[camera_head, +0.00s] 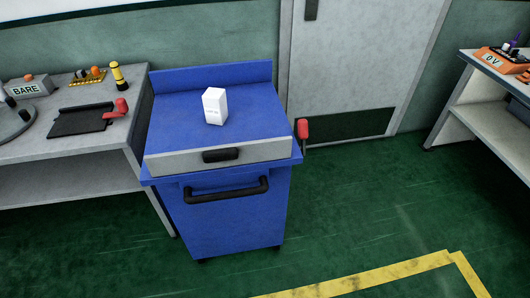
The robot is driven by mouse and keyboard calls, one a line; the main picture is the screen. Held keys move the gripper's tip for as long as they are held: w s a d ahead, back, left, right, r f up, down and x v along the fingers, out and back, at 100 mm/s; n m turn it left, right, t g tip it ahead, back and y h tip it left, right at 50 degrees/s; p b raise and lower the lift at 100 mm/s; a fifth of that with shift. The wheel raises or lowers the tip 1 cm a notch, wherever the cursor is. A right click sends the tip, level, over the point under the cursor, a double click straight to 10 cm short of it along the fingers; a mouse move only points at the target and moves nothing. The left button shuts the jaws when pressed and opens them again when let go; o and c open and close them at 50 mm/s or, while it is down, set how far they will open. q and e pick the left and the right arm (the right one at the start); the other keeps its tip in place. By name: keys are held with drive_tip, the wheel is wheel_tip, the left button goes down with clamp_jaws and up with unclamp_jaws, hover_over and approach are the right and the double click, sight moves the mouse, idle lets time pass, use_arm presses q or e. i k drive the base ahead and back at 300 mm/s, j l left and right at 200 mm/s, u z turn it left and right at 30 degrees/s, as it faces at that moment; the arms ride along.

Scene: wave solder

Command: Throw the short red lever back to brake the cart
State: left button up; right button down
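The cart (232,215) is a blue cabinet with a grey drawer front (180,163), black handles and small dark casters. A short red lever (302,129) stands roughly upright at the cart's right side, near its front right corner. Its lower mount is mostly hidden by the cart's top. A small white box (215,106) stands on the cart's top. Neither of my grippers shows in the head view.
A grey bench (60,152) is close on the cart's left, with a black tray (78,121), a red-handled item (121,107) and a BARE sign (30,87). A grey door (355,55) is behind. Green floor (380,200) is clear in front and right.

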sight(303, 124)
drive_tip(key=i+l+z, duration=0.1)
drive_tip(key=z, duration=0.3)
drive_tip(key=i+l+z, duration=0.15)
drive_tip(key=z, duration=0.25)
drive_tip(key=i+l+z, duration=0.1)
drive_tip(key=z, duration=0.3)
drive_tip(key=i+z, duration=0.2)
drive_tip(key=z, duration=0.2)
drive_tip(key=i+l+u, duration=0.1)
drive_tip(key=i, duration=0.55)
drive_tip(key=i+l+u, duration=0.15)
drive_tip(key=i, duration=0.5)
drive_tip(key=i+j+u, duration=0.2)
drive_tip(key=u, duration=0.2)
drive_tip(key=i+u, duration=0.85)
drive_tip(key=i+l+u, duration=0.15)
drive_tip(key=i+u, duration=0.15)
drive_tip(key=u, duration=0.15)
drive_tip(key=i+u, duration=0.3)
drive_tip(key=u, duration=0.15)
drive_tip(key=i+u, duration=0.4)
drive_tip(key=i+l+u, duration=0.15)
drive_tip(key=u, duration=0.3)
drive_tip(key=i+l+u, duration=0.4)
drive_tip(key=j+u, duration=0.1)
drive_tip(key=u, duration=2.5)
